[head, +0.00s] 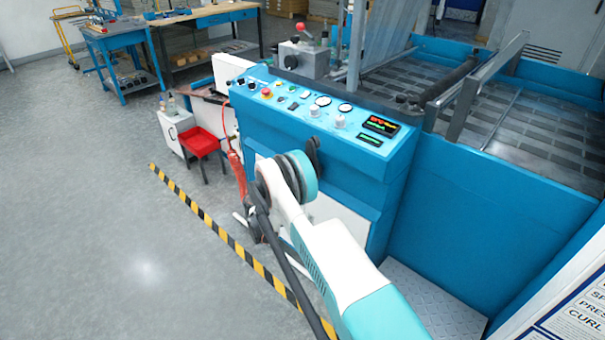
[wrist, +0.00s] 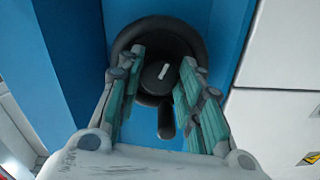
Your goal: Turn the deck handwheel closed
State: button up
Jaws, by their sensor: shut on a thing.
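The deck handwheel (wrist: 158,80) is a dark grey round wheel on a blue panel in the wrist view. Its hub has a short white mark, tilted slightly from upright, and a dark handle points down below the hub. My gripper (wrist: 162,62) reaches over the wheel, with one teal-padded finger on each side of the hub, shut on it. The lower parts of the rim are hidden by the fingers. In the head view a dark edge that looks like the wheel (head: 314,153) shows beside my arm on the machine's front; my arm hides the gripper there.
The blue machine's control panel (head: 325,112) with knobs and displays sits above the wheel. Black-yellow floor tape (head: 205,215) runs in front. The grey floor at left is clear.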

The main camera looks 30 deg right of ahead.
jog(key=shift+f+m, duration=0.1)
jog(key=shift+m, duration=1.5)
jog(key=o, duration=1.1)
jog(key=shift+c, duration=0.2)
jog(key=v, duration=1.2)
